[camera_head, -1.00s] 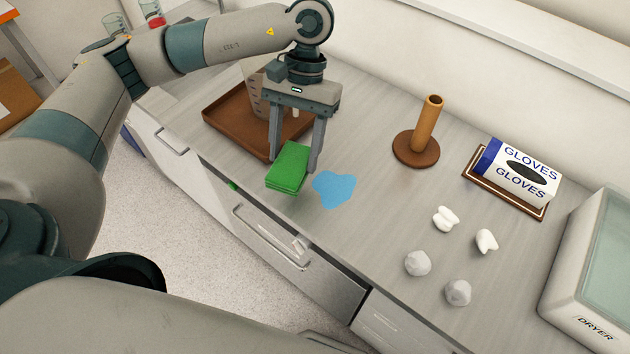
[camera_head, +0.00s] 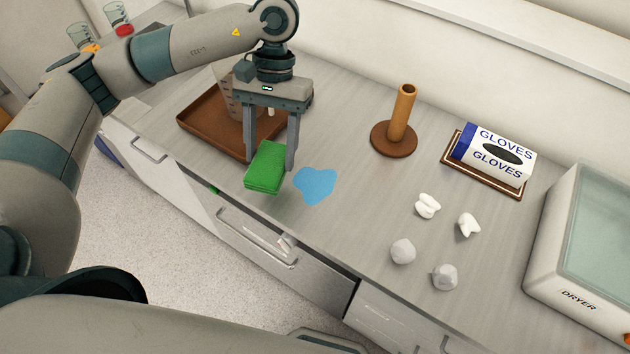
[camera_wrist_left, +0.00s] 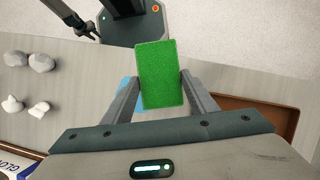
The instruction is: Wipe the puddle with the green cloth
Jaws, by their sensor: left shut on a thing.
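The green cloth (camera_head: 266,168) is a thick folded block between the fingers of my left gripper (camera_head: 269,158), near the counter's front edge. In the left wrist view the cloth (camera_wrist_left: 160,75) sits between both fingertips of the gripper (camera_wrist_left: 160,88), which is shut on it. The blue puddle (camera_head: 316,185) lies on the counter just right of the cloth in the head view. In the left wrist view the puddle (camera_wrist_left: 127,92) is partly hidden behind the cloth and a finger. I cannot tell whether the cloth touches the counter.
A brown tray (camera_head: 196,135) with a clear beaker stands behind the left gripper. A wooden post on a round base (camera_head: 394,139), a glove box (camera_head: 497,152), several white and grey lumps (camera_head: 403,251) and a dryer (camera_head: 590,250) stand to the right. Counter around the puddle is clear.

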